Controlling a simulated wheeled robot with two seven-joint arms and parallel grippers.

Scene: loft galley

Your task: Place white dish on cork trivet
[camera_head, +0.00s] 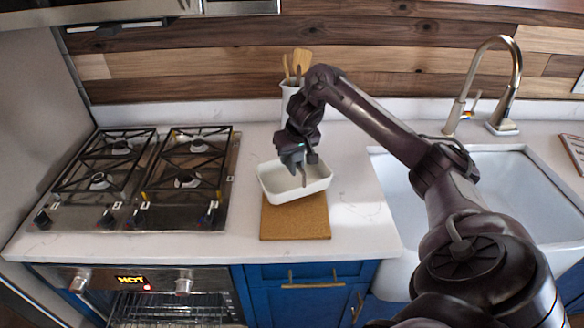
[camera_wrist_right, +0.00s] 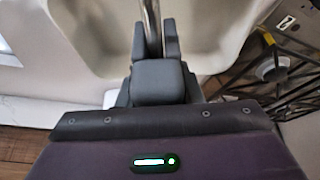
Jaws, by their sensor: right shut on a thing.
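The white dish (camera_head: 268,184) is a rectangular, open pan, and in the head view it overlaps the far part of the cork trivet (camera_head: 295,222). The trivet is a flat brown square on the counter; its near part is bare and its far part is hidden behind the dish. I cannot tell whether the dish touches it. My right gripper (camera_head: 300,162) reaches down at the dish and is shut on it. In the right wrist view the gripper (camera_wrist_right: 156,45) is close up, with the pale dish (camera_wrist_right: 215,35) around it and a thin grey bar between the fingers. My left gripper is not in view.
A gas stove (camera_head: 145,175) is left of the trivet, with an oven below showing "HOT". A sink (camera_head: 500,190) with a tall faucet (camera_head: 500,85) is at right. A utensil holder (camera_head: 289,98) stands behind my gripper. Counter beside the trivet is clear.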

